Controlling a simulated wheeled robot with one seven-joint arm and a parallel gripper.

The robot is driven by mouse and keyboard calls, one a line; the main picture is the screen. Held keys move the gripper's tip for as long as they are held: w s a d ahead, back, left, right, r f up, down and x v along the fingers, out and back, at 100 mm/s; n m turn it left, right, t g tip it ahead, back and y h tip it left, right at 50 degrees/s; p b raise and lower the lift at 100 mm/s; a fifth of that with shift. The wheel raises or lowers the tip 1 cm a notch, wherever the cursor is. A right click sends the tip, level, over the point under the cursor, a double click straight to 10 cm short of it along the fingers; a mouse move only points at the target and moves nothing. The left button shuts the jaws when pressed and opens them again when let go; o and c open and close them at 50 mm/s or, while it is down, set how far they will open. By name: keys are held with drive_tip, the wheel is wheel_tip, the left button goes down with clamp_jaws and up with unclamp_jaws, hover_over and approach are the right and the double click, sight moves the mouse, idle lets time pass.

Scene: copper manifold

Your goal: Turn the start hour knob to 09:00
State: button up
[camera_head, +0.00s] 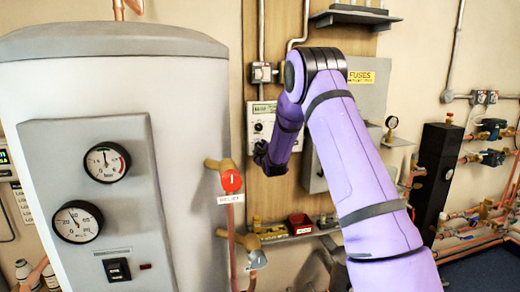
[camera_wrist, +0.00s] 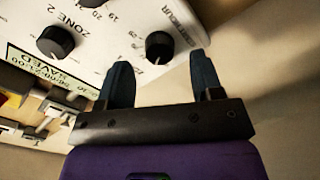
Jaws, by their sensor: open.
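The white control panel (camera_head: 252,134) hangs on the wooden board in the head view, partly behind my arm. In the wrist view the panel (camera_wrist: 105,48) appears tilted, with a black knob (camera_wrist: 159,47) at right, another black knob (camera_wrist: 55,42) at left and "ZONE 2" lettering. Small dial numbers show, but I cannot tell which knob is the start hour or its setting. In the head view my gripper (camera_head: 268,158) is at the panel's lower part.
A small display (camera_wrist: 45,72) reads about "06:00-21:00 SAVED". A large grey tank (camera_head: 180,130) with gauges stands at left, with a red relief knob (camera_head: 231,181) on a pipe. A grey fuse box (camera_head: 368,98) is right of the panel. A shelf with a red bin (camera_head: 300,224) is below.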

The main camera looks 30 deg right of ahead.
drive_tip(key=shift+x, duration=1.35)
drive_tip(key=c, duration=0.9)
drive_tip(key=shift+m, duration=8.9)
